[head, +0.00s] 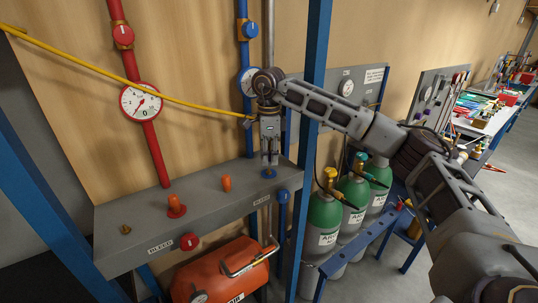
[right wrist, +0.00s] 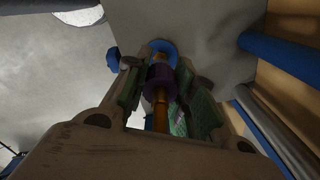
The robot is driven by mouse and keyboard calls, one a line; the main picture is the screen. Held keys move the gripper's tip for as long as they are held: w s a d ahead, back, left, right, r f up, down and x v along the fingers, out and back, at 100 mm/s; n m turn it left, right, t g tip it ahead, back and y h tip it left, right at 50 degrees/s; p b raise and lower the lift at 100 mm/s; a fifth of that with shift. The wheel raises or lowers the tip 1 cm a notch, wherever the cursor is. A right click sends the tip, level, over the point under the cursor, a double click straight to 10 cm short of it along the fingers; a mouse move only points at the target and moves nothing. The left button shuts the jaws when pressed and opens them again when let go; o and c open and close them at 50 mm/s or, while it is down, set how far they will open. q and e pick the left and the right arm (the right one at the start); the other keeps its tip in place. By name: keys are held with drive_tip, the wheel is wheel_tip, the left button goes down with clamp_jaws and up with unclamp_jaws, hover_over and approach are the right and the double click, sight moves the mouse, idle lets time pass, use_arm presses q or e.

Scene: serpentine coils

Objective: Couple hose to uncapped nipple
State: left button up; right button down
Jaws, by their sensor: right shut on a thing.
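My right gripper (head: 269,163) points straight down at the right end of the grey shelf (head: 150,235), over a blue-collared fitting (head: 268,174). In the right wrist view its jaws (right wrist: 157,105) are shut on a brass piece with a dark purple collar (right wrist: 160,76). The blue ring (right wrist: 163,48) lies just beyond the collar; I cannot tell whether they touch. A bare brass nipple (head: 125,229) stands at the shelf's left; two nipples have orange caps (head: 176,206) (head: 227,183). My left gripper is out of view.
A red pipe with a gauge (head: 141,102) and a blue pipe with a gauge (head: 249,80) rise behind the shelf. A blue post (head: 314,100) stands close right of my gripper. Green gas bottles (head: 323,222) stand further right. An orange tank (head: 222,275) lies below.

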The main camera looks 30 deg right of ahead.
sight(269, 145)
drive_tip(key=shift+f+b, duration=0.8)
drive_tip(key=shift+f, duration=0.75)
idle(1.1)
drive_tip(key=c, duration=1.1)
unclamp_jaws()
drive_tip(key=shift+r, duration=0.1)
drive_tip(key=shift+r, duration=0.1)
drive_tip(key=shift+r, duration=5.85)
